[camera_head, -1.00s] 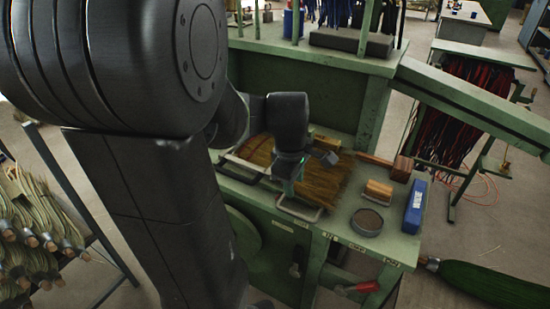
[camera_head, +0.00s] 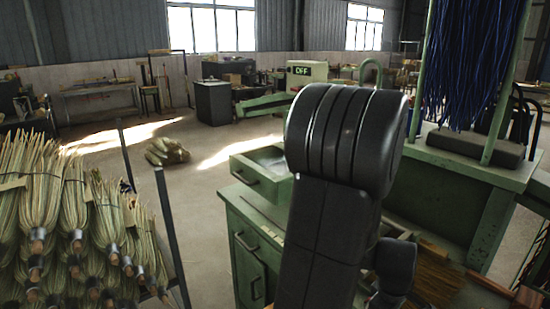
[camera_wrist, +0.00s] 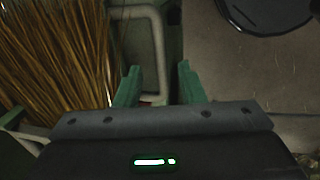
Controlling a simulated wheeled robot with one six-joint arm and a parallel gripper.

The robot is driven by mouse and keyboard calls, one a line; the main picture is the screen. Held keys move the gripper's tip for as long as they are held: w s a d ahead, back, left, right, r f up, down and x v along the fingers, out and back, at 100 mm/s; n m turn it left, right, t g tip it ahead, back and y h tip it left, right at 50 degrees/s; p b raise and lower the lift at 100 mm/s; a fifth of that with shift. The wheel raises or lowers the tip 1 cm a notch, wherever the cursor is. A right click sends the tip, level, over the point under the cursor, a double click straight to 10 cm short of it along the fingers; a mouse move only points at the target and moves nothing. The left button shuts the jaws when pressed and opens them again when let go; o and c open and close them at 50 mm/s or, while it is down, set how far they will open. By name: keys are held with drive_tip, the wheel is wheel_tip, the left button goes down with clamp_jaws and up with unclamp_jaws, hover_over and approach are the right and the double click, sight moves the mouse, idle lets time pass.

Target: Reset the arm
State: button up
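My arm fills the middle of the head view, its dark upper links standing in front of the green workbench (camera_head: 240,215). My gripper (camera_wrist: 158,80) shows in the wrist view with its two green fingers apart and nothing between them. In the head view the fingers are hidden or out of frame. Broom bristles (camera_wrist: 50,50) lie to the left of the fingers in the wrist view, apart from them. The bristles also show at the lower right of the head view (camera_head: 436,277). A pale metal loop handle (camera_wrist: 150,45) is beyond the fingers.
A rack of bound straw bundles (camera_head: 70,215) stands at the left, with dark posts (camera_head: 172,235) beside it. An open drawer (camera_head: 265,168) is behind my arm. Blue strands (camera_head: 470,60) hang at the right.

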drive_tip(key=shift+w+d+f, duration=0.1)
drive_tip(key=shift+f, duration=0.65)
drive_tip(key=shift+w+d+f, duration=0.1)
drive_tip(key=shift+f, duration=0.6)
drive_tip(key=shift+r, duration=0.1)
wheel_tip(320, 180, up, 14)
drive_tip(key=s+a+f, duration=0.1)
drive_tip(key=s+a, duration=0.1)
drive_tip(key=f, duration=0.4)
drive_tip(key=w+d+f, duration=0.1)
drive_tip(key=f, duration=0.7)
drive_tip(key=shift+w+d+f, duration=0.25)
drive_tip(key=shift+w+d, duration=0.15)
drive_tip(key=w+a, duration=0.2)
drive_tip(key=shift+w+f, duration=0.35)
drive_tip(key=shift+w, duration=0.05)
drive_tip(key=shift+w+a, duration=0.25)
drive_tip(key=shift+w, duration=0.15)
drive_tip(key=shift+r, duration=0.1)
